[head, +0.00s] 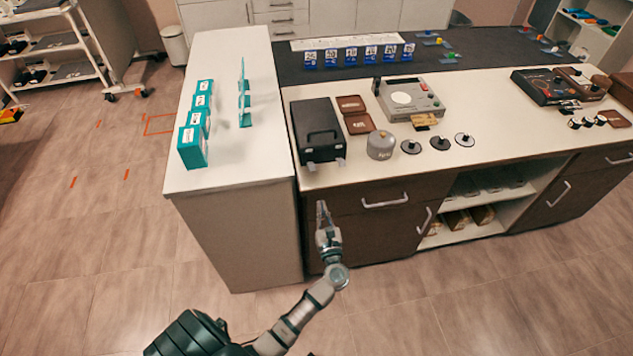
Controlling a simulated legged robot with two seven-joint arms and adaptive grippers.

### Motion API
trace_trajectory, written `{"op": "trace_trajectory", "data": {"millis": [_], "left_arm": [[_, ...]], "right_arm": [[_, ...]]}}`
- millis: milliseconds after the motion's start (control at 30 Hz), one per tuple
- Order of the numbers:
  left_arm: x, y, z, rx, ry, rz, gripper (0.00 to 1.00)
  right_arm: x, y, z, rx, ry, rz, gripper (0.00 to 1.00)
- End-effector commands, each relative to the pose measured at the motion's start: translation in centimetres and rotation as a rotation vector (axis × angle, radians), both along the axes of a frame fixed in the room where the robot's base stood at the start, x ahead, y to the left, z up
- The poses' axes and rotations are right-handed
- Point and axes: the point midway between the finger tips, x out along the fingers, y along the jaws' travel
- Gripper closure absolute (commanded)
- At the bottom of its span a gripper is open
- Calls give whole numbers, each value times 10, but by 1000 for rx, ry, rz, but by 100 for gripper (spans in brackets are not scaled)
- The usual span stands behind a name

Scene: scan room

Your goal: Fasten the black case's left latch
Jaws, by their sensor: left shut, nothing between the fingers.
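The black case (316,118) stands shut at the left end of the long counter, with a handle on its front. Two small light-grey latches show low on its front: the left latch (311,167) and the right latch (340,162). They seem to stick out from the case, but they are too small to tell exactly how they sit. My left gripper (321,207) is shut and empty, in front of the cabinet below the counter edge. It is below the case and apart from both latches. My right gripper is out of view.
A grey canister (381,145) stands close to the case's right, with black discs (440,143) beyond. Brown boxes (357,124) lie behind it. The white side counter (250,165) holds teal boxes (193,146). Drawer handles (385,202) stick out from the cabinet front.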

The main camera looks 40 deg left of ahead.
Motion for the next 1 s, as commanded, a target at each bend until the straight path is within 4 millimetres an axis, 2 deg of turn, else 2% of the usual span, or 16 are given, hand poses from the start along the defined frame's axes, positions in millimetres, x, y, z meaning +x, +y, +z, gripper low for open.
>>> {"op": "trace_trajectory", "data": {"millis": [167, 500, 700, 1000], "left_arm": [[6, 7, 2, 1, 0, 0, 100], [45, 51, 13, 3, -1, 1, 100], [60, 70, 16, 1, 0, 0, 100], [65, 75, 17, 0, 1, 0, 100]], "right_arm": [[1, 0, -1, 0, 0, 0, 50], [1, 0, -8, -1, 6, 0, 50], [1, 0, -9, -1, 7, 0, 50], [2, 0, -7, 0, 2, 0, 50]]}}
